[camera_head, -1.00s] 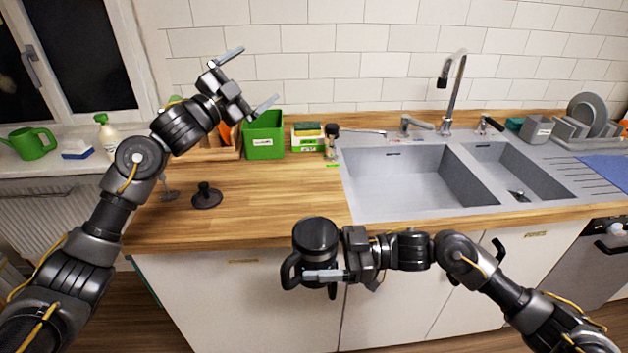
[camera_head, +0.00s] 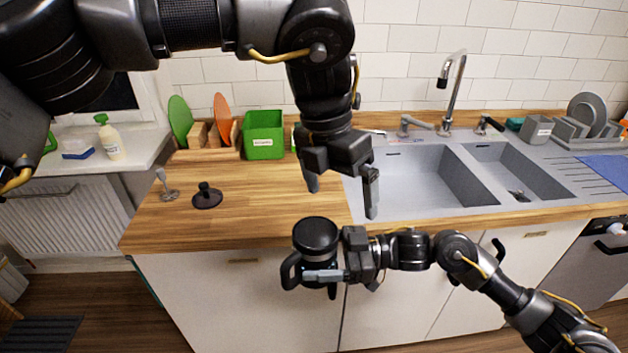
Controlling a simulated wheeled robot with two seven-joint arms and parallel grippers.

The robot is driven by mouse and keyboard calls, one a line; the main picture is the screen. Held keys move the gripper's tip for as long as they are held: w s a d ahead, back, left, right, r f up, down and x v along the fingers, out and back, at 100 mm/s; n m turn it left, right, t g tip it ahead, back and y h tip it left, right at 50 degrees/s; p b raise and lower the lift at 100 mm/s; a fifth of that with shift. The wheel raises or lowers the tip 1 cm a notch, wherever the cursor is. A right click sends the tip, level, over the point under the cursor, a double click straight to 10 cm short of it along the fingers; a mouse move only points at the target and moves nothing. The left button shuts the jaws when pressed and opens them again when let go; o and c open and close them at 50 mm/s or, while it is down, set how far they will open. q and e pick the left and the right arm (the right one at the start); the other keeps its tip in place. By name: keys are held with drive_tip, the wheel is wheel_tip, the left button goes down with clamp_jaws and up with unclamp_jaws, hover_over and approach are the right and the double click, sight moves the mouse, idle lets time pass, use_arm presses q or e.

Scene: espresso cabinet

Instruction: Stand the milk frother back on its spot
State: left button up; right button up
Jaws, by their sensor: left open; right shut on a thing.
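The milk frother (camera_head: 316,237), a black jug with a handle on its left side, is upright in front of the counter edge. My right gripper (camera_head: 322,268) is shut on it and holds it clear of the worktop. My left gripper (camera_head: 341,199) is open and empty, pointing down above the counter's front edge by the sink, above the frother in the picture. A round black base with a short knob (camera_head: 207,197) sits on the wooden worktop at the left; I cannot tell for certain whether it is the frother's spot.
A small metal tool (camera_head: 166,186) stands left of the black base. A green box (camera_head: 264,135) and chopping boards (camera_head: 181,122) are at the back. The sink (camera_head: 410,180) is to the right. The worktop (camera_head: 262,202) right of the base is clear.

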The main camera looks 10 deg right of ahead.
use_arm(q)
drive_tip(key=a+r+y, duration=0.2)
drive_tip(key=a, duration=0.2)
approach(313, 235)
drive_tip(key=s+f, duration=0.4)
drive_tip(key=f, duration=0.1)
drive_tip(key=shift+s+a+f, duration=0.2)
drive_tip(key=shift+a+f, duration=0.05)
drive_tip(key=c, duration=1.3)
drive_tip(key=shift+c, duration=0.9)
use_arm(e)
drive_tip(key=o, duration=1.3)
drive_tip(key=shift+o, duration=0.2)
drive_tip(key=d, duration=1.2)
drive_tip(key=shift+s, duration=0.4)
